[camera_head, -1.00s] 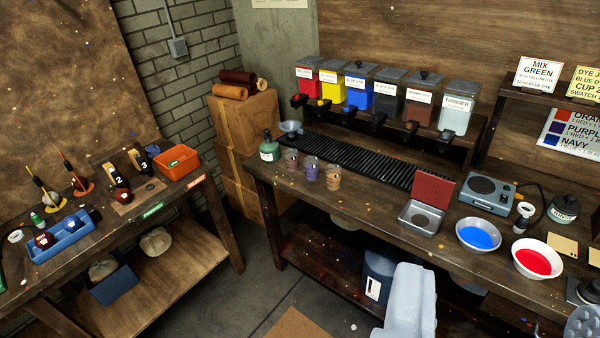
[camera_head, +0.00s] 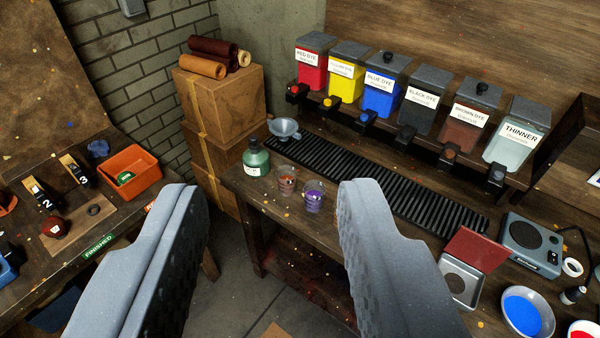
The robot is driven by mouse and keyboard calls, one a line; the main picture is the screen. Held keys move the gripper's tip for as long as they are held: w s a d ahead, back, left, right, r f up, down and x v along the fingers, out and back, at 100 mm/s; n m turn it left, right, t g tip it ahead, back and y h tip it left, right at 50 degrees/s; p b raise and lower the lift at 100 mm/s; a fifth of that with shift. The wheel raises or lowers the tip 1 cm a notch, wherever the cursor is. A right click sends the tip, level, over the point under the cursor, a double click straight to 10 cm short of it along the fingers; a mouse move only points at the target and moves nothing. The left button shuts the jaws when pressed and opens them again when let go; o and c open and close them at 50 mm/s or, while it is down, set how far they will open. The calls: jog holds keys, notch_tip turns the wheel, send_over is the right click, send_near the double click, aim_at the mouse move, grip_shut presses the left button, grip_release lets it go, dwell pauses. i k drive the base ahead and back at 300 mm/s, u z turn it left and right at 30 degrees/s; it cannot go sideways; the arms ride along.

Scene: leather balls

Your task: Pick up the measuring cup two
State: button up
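Two clear measuring cups stand on the workbench: one with orange-brown content (camera_head: 286,181) and one with purple content (camera_head: 314,198) to its right. I cannot read a number on either, so I cannot tell which is cup two. A third cup seen earlier is not visible now; my right finger covers that area. My gripper (camera_head: 273,190) is open and empty, its two grey fingers wide apart. In the picture both cups show between the fingertips, nearer the right one. The gripper touches neither.
A green bottle (camera_head: 256,160) stands close left of the cups, with a funnel (camera_head: 285,130) behind. A black drip grate (camera_head: 380,183) runs under the dye dispensers (camera_head: 380,93). An orange bin (camera_head: 130,172) sits on the left table.

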aim_at(314, 190)
jog(key=z, duration=0.2)
jog(key=i, duration=0.85)
jog(key=z, duration=0.45)
